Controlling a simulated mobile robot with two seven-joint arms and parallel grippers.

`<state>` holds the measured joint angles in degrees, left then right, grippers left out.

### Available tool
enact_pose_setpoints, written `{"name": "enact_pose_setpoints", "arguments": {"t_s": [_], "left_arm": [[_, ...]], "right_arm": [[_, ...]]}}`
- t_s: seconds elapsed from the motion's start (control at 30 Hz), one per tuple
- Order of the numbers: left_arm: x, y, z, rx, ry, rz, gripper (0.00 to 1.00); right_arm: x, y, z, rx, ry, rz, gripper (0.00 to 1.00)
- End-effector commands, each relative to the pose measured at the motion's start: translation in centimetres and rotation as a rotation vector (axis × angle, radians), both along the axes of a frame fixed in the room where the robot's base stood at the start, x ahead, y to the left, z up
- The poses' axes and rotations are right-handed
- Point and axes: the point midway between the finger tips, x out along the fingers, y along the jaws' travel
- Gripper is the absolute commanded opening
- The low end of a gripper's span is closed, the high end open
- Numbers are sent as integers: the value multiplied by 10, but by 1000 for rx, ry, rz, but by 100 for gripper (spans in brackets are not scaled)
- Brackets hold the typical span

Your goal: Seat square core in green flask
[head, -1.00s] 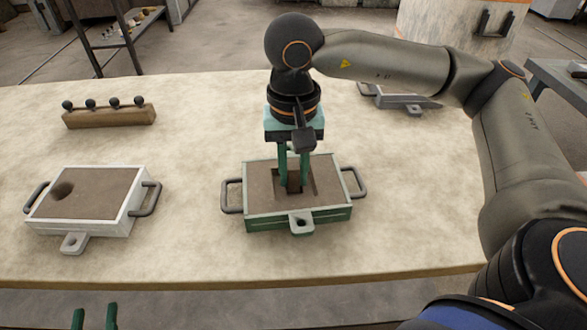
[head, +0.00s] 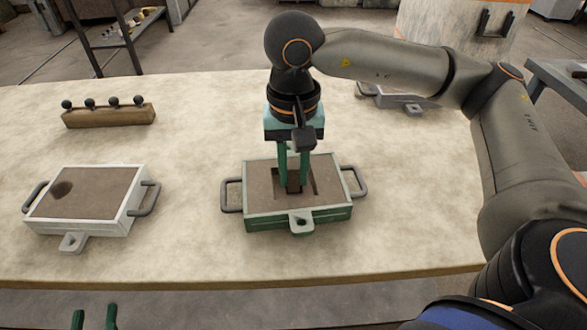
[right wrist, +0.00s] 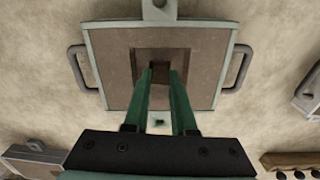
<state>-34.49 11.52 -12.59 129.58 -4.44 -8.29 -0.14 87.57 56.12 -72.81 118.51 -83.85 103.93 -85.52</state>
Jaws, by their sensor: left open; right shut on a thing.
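The green flask (head: 255,222) is a green-sided box of brown sand on the table, with a square cavity in its top. My right gripper (head: 294,183) points down over this cavity. It is shut on the square core (head: 293,178), a small brown block between the fingertips. The core is at the cavity opening; its depth and any contact with the cavity walls cannot be told. In the right wrist view the green flask (right wrist: 104,60) lies under the fingers, which hide part of the core. My left gripper (head: 95,319) is open and empty at the bottom left, partly cut off.
A white flask (head: 110,222) with a dark round hollow stands at the left. A wooden block with several dark knobs (head: 108,116) is behind it. Another grey flask (head: 398,101) stands at the back right, partly behind my right arm. The table between the flasks is clear.

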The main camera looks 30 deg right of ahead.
Motion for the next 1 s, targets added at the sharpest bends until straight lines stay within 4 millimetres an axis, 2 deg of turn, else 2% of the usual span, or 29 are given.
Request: {"name": "enact_pose_setpoints", "arguments": {"t_s": [0.57, 1.0], "left_arm": [[0, 0, -4, 0, 1, -1, 50], [0, 0, -12, 0, 1, -1, 50]], "right_arm": [[0, 0, 0, 0, 0, 0, 0], [0, 0, -8, -1, -1, 0, 0]]}}
